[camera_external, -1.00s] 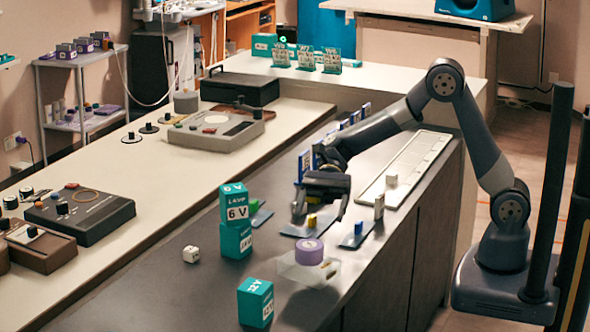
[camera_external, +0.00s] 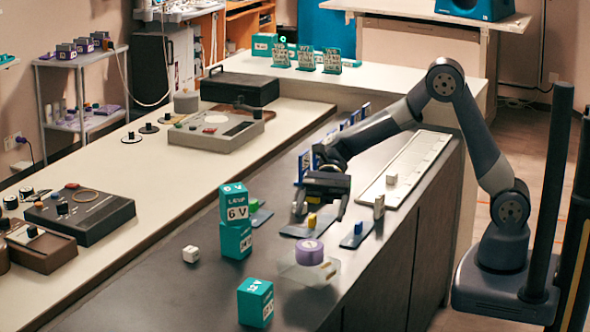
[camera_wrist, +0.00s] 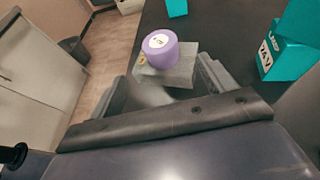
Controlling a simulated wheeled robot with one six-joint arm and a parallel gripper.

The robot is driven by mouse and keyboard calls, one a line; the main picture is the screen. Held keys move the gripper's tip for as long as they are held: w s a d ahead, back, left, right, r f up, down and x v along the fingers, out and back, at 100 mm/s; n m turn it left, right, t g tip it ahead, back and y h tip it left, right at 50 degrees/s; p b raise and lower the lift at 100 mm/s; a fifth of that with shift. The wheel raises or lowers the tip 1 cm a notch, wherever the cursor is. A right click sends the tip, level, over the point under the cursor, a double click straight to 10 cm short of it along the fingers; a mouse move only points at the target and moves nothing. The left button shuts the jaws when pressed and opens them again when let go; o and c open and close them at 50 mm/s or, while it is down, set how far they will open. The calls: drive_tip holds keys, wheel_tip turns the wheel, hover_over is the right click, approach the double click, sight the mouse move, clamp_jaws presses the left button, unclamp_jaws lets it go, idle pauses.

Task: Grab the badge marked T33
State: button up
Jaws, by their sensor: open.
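I cannot read T33 on anything in either view. Several upright blue-and-white pieces (camera_external: 303,166) stand in a row along the dark counter behind my gripper; they may be badges, but their marks are too small to read. My gripper (camera_external: 321,207) is open and empty, pointing down over the counter, just above a yellow block (camera_external: 311,221) on a dark pad. In the wrist view my gripper's spread fingers (camera_wrist: 165,88) frame a clear tray (camera_wrist: 182,72) with a purple roll (camera_wrist: 158,46) lying farther below. No badge can be made out there.
Teal lamp boxes (camera_external: 236,212) are stacked left of my gripper, and another teal box (camera_external: 256,303) stands at the front. A white die-like cube (camera_external: 191,254) lies farther left. A blue block (camera_external: 358,228) and a long white tray (camera_external: 420,160) are to the right.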

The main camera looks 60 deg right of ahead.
drive_tip(key=shift+c, duration=0.3)
drive_tip(key=shift+c, duration=1)
